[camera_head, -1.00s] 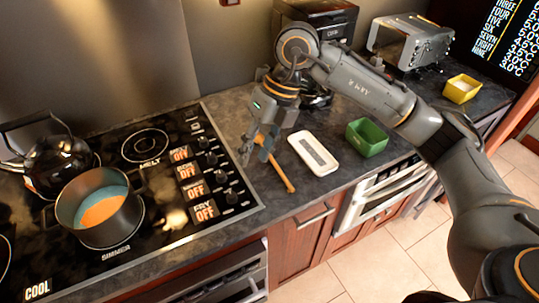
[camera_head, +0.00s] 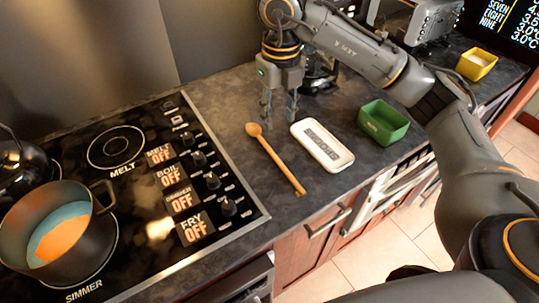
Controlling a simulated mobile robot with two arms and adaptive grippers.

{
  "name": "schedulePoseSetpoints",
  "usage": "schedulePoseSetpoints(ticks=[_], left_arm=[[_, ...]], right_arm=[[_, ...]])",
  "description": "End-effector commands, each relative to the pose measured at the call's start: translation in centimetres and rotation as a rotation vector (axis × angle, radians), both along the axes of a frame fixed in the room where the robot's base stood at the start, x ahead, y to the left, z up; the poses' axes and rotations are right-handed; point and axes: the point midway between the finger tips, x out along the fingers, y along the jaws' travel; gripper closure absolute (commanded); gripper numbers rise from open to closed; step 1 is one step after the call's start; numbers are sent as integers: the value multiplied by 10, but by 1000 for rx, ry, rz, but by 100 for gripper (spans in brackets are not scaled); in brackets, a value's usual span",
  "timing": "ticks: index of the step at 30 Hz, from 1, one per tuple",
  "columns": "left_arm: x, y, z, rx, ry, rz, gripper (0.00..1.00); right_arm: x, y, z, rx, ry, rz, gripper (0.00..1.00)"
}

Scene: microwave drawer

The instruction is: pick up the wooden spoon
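The wooden spoon (camera_head: 276,160) lies on the dark counter. Its round bowl points to the back left and its handle runs toward the front edge. My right gripper (camera_head: 279,116) points down just behind and to the right of the bowl. Its two fingers are spread with a gap between them, and nothing is between them. The spoon's full length shows, clear of the fingers. I cannot tell exactly how high the fingertips are above the counter. My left gripper is not in view.
A white spoon rest (camera_head: 322,146) lies right of the spoon, with a green container (camera_head: 384,122) beyond it. A yellow container (camera_head: 477,64) stands farther right. The stove (camera_head: 150,225) with a pot (camera_head: 60,232) is on the left. Bare counter lies between stove and spoon.

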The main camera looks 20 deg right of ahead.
Motion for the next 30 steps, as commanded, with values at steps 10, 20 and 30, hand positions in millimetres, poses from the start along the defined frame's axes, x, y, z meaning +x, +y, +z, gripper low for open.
schedulePoseSetpoints(ticks=[10, 20, 30], left_arm=[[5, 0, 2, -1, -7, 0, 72], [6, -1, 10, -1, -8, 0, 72], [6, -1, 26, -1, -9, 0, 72]], right_arm=[[-2, 0, -59, 0, 5, 1, 60], [-3, -1, -89, 0, 4, 1, 60], [-8, -1, -133, 1, 2, 1, 60]])
